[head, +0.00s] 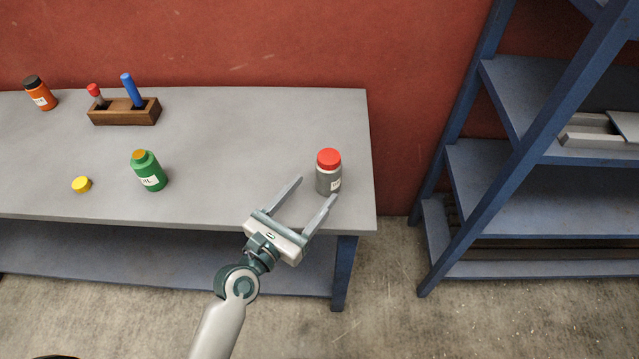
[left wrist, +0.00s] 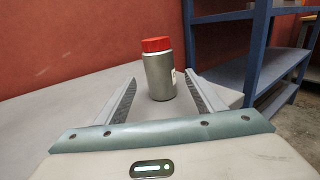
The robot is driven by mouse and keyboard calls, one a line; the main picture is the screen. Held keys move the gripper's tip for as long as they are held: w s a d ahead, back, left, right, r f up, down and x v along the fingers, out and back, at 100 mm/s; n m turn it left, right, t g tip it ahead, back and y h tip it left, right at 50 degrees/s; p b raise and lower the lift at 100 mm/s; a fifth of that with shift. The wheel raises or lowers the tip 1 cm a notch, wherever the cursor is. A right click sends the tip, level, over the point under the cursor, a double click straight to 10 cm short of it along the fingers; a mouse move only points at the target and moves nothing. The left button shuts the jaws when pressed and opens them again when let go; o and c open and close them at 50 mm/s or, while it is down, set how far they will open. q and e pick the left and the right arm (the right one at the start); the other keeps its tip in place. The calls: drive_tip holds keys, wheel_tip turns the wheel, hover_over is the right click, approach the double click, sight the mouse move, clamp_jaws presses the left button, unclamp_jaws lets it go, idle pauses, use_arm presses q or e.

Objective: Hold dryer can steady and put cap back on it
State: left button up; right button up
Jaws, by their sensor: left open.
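A grey can with a red cap on it (head: 328,176) stands upright near the right end of the grey table. My left gripper (head: 316,188) is open and empty, its fingertips pointing at this can from the front. In the left wrist view the grey can (left wrist: 159,78) stands just beyond and between the open fingers, apparently untouched. A green can (head: 149,172) with a white label stands upright to the left, with an orange-brown top. A loose yellow cap (head: 82,184) lies on the table left of it. The labels are too small to read. My right gripper is not in view.
An orange bottle with a dark cap (head: 40,93) and a wooden holder (head: 124,113) with a red and a blue tool stand at the back left. A blue shelf rack (head: 500,160) stands right of the table, across a gap. The middle of the tabletop is clear.

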use_arm(q)
drive_tip(key=shift+s+a, duration=0.2)
drive_tip(key=shift+s, duration=0.15)
idle(0.7)
